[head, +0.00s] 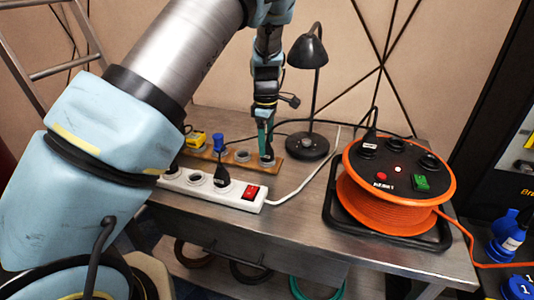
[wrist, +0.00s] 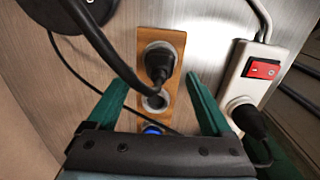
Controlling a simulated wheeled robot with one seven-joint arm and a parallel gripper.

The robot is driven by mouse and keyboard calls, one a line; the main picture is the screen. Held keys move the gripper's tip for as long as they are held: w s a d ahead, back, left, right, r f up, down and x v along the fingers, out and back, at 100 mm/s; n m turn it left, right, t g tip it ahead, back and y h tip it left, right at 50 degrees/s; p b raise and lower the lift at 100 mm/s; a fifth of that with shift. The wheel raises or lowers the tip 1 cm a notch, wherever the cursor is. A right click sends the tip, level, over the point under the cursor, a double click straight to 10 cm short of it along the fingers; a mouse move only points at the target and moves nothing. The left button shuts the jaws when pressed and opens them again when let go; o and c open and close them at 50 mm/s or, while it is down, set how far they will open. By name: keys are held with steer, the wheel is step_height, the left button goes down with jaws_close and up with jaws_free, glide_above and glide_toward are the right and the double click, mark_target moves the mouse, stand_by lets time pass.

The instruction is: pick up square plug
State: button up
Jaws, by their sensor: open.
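A wooden socket board (head: 250,156) lies on the metal table behind a white power strip. In the wrist view, a black plug (wrist: 158,62) with a thick cable sits in the end socket of the board (wrist: 172,38). I cannot tell for certain that it is the square plug. My gripper (head: 266,148) points down over the right end of the board. Its green fingers also show in the wrist view (wrist: 157,78), open, one on each side of the board, with nothing held. In the head view the gripper partly hides the black plug.
A white power strip (head: 240,198) with a red switch and black plugs lies in front. A blue plug (head: 219,143) and a yellow plug (head: 195,140) stand farther left. A black lamp (head: 308,148) is behind, and an orange cable reel (head: 385,205) is right. Cables cross the area.

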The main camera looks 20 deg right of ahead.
mark_target(267, 154)
steer(key=shift+w+f, duration=0.1)
steer(key=shift+f, duration=1.5)
jaws_close()
